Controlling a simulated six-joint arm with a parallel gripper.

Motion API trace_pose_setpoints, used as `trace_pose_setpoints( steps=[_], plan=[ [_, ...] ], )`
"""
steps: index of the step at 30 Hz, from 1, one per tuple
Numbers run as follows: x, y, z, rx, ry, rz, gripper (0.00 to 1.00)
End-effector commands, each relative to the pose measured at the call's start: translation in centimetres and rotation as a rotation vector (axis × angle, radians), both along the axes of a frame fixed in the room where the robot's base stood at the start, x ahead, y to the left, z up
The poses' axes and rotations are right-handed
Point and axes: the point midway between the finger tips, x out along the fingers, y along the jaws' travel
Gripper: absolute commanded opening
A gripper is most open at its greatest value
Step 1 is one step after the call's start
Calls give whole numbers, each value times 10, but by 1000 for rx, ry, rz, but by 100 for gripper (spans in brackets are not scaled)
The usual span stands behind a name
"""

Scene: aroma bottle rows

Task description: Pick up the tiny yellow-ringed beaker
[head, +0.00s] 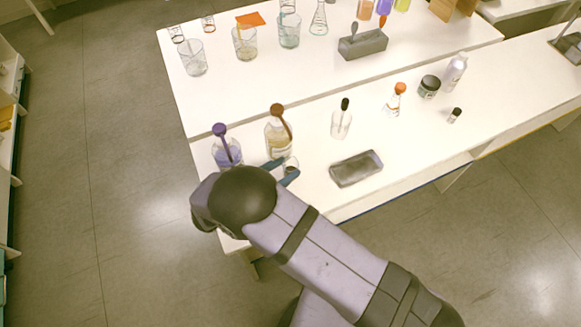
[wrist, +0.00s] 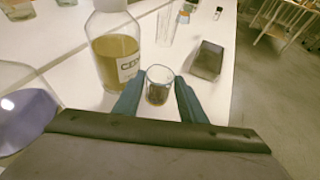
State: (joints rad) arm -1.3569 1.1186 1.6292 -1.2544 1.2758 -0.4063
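A tiny clear glass beaker (wrist: 159,88) with dark contents at its base stands upright on the white bench in the wrist view. My gripper (wrist: 160,79) is open, with one blue-green finger on each side of the beaker. Narrow gaps seem to show between the fingers and the glass. In the head view, my gripper (head: 286,170) is low over the near bench.
A large bottle with yellow liquid (wrist: 117,55) stands close behind and left of the beaker. A purple-liquid bottle (head: 227,152) is further left. A dark grey block (head: 356,168) lies to the right, with clear bench between. A dropper bottle (head: 341,122) stands farther back.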

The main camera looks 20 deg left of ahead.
Motion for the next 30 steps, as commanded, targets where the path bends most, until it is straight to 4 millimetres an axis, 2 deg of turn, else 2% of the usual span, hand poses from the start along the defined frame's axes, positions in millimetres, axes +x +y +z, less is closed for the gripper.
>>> trace_pose_setpoints(
  steps=[6,16,17,18,20,22,23,30],
  plan=[
    [22,-9,-7,-1,0,-2,37],
    [27,-10,-10,1,0,0,37],
    [27,-10,-10,1,0,0,32],
    [27,-10,-10,1,0,0,23],
    [27,-10,-10,1,0,0,10],
    [27,-10,-10,1,0,0,10],
    [27,-10,-10,1,0,0,6],
    [27,-10,-9,1,0,0,6]
  ],
)
